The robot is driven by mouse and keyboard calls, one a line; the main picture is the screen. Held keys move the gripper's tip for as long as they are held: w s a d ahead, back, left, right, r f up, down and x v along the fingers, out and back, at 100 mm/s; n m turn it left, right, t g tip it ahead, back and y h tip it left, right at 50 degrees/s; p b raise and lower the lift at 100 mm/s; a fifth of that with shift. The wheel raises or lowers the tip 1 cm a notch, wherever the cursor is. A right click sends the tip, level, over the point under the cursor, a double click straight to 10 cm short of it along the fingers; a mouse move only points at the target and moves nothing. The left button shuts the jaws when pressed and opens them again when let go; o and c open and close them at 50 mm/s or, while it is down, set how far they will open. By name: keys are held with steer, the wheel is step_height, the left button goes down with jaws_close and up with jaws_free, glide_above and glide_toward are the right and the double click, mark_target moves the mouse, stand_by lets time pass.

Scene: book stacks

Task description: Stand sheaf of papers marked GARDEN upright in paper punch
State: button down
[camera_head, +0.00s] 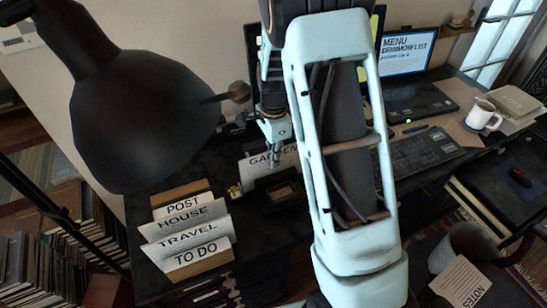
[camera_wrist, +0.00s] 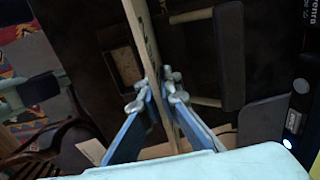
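The white sheaf marked GARDEN (camera_head: 262,163) stands roughly upright on the dark desk, below my gripper (camera_head: 276,136) in the head view. In the wrist view the sheaf (camera_wrist: 150,75) shows edge-on as a thin pale strip. My gripper (camera_wrist: 155,95) has a finger on each side of it and is shut on it. A low dark object (camera_head: 275,183), likely the paper punch, is right at the sheaf's lower edge. I cannot tell whether the sheaf's bottom is in it or only beside it.
A wooden sorter with sheets marked POST, HOUSE, TRAVEL and TO DO (camera_head: 188,240) stands left of the sheaf. A black lamp (camera_head: 140,125) looms at the left. A keyboard (camera_head: 418,153), laptop (camera_head: 405,85) and white mug (camera_head: 481,115) are at the right.

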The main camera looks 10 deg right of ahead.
steer(key=c, duration=2.1)
jaws_free()
step_height(320, 180, up, 12)
steer(key=shift+r, duration=0.1)
